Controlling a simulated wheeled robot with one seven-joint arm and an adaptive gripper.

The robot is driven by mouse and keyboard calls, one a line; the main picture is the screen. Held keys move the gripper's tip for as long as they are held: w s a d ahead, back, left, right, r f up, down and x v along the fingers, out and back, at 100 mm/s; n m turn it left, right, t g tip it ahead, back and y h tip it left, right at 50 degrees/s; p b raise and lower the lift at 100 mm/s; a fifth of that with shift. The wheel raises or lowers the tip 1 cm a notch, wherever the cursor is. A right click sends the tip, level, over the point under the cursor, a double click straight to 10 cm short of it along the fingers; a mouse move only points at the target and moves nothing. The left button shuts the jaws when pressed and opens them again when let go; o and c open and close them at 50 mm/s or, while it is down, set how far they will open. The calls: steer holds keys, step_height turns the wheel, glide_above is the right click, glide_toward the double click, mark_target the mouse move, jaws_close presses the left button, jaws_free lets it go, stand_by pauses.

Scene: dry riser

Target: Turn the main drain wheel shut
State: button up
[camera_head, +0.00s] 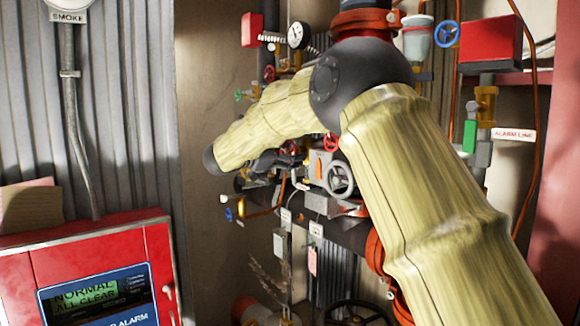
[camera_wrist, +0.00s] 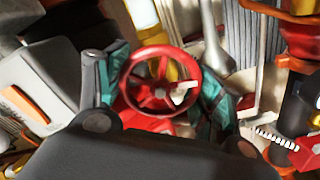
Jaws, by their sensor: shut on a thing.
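A red spoked handwheel (camera_wrist: 160,92) sits between the two teal-padded fingers of my gripper (camera_wrist: 163,85) in the wrist view. One finger is against its left rim and the other against its right rim, so my gripper is shut on it. In the head view my dark gripper (camera_head: 278,158) reaches in among the valves at the centre, partly hidden by my arm. The held wheel is hard to make out there. No readable label in either view tells which wheel is the main drain.
A grey handwheel (camera_head: 340,179) is just right of my gripper. A large dark wheel (camera_head: 355,313) is low down. A blue wheel (camera_head: 446,34) and a red box (camera_head: 491,40) are at upper right. A red alarm panel (camera_head: 95,270) stands at lower left.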

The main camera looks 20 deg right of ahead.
steer(key=m+b, duration=0.2)
steer(key=b, duration=0.1)
steer(key=f+m+b, duration=0.1)
steer(key=b, duration=0.2)
steer(key=shift+m, duration=0.4)
steer(key=m+b, duration=0.4)
steer(key=b, duration=0.2)
steer(key=m+b, duration=0.3)
steer(key=b, duration=0.2)
steer(key=shift+m, duration=0.3)
steer(key=m+b, duration=0.3)
steer(key=b, duration=0.1)
steer(key=shift+m+b, duration=0.3)
steer(key=m+b, duration=0.4)
steer(key=shift+b, duration=0.3)
steer(key=m+b, duration=0.3)
steer(key=m, duration=0.1)
steer(key=shift+r, duration=0.1)
steer(key=m+b, duration=0.2)
steer(key=m, duration=0.2)
steer(key=shift+r+m+b, duration=0.2)
steer(key=shift+m+b, duration=0.55)
steer(key=shift+m, duration=1.05)
